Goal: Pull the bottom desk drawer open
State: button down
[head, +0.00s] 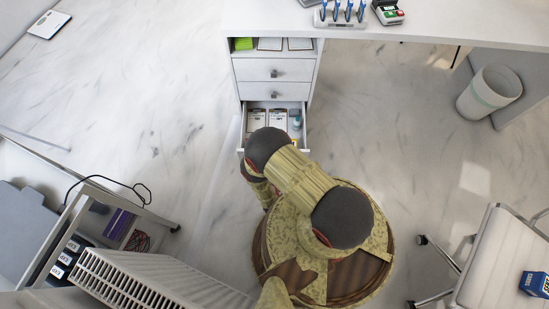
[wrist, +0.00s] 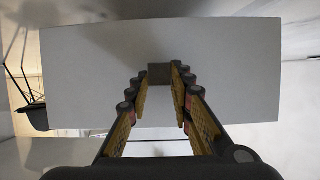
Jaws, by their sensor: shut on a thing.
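The bottom drawer (head: 274,106) of the white desk's drawer unit stands open toward me in the head view, with boxes and small items inside. Its white front panel (wrist: 80,72) fills most of the wrist view. My gripper (wrist: 159,78) is shut on the small grey drawer handle (wrist: 159,70) at the middle of that panel. In the head view my arm hides the gripper and the handle. The two drawers above, the middle one (head: 290,90) and the upper one (head: 250,70), are closed.
The white desk top (head: 440,22) holds a pen rack (head: 338,18). A waste bin (head: 489,92) stands at the right. A chair (head: 500,265) is at the lower right, a cart (head: 100,205) at the lower left. Marble floor (head: 140,100) left of the drawers is clear.

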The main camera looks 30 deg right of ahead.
jog(key=shift+s+a, duration=0.25)
jog(key=shift+s, duration=0.4)
jog(key=c, duration=1.6)
grip_release()
jog(key=shift+c, duration=0.2)
jog(key=shift+o, duration=0.4)
jog(key=shift+w+r, duration=0.1)
jog(key=shift+r, duration=0.05)
notch_tip(320, 180, up, 10)
